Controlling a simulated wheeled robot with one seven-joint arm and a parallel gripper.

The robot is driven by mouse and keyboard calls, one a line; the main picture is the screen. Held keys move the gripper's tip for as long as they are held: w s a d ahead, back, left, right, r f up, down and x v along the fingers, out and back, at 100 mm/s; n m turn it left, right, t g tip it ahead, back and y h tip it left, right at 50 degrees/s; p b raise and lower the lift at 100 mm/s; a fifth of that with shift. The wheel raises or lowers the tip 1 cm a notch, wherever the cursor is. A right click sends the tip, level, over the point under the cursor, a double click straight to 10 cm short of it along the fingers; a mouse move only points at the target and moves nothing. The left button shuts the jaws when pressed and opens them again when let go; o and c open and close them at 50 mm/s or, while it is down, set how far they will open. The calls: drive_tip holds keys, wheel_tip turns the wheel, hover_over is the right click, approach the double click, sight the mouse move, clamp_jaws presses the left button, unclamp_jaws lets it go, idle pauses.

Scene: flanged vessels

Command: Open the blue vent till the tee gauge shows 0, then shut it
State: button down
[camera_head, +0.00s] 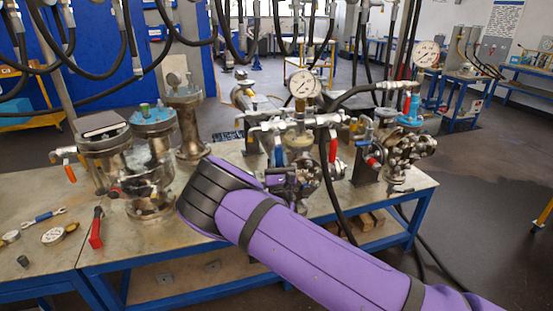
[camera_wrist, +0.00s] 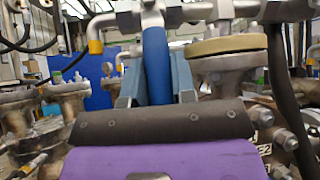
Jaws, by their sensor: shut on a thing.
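The blue vent handle (camera_wrist: 156,55) hangs down from a metal valve body in the wrist view. In the head view, part of a blue handle (camera_head: 278,152) shows below the pipe tee, just above my gripper. My gripper (camera_wrist: 158,85) has its two grey-blue fingers on either side of the handle and is shut on it. In the head view the purple arm and black cuff hide most of the fingers. The tee gauge (camera_head: 303,84) stands upright on the piping; its dial is too small to read.
A second gauge (camera_head: 426,53) stands at the right by a blue fitting (camera_head: 411,108). A red lever (camera_head: 333,148) hangs right of the blue handle. Flanged vessels (camera_head: 150,165) stand left of my arm. Black hoses hang overhead. Loose tools and a gauge lie on the left bench (camera_head: 30,270).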

idle(0.3)
drive_tip(key=c, duration=0.9)
unclamp_jaws()
drive_tip(key=shift+c, duration=0.2)
drive_tip(key=shift+f, duration=0.1)
drive_tip(key=v, duration=1)
drive_tip(key=shift+s+f, duration=0.25)
drive_tip(key=shift+d, duration=0.1)
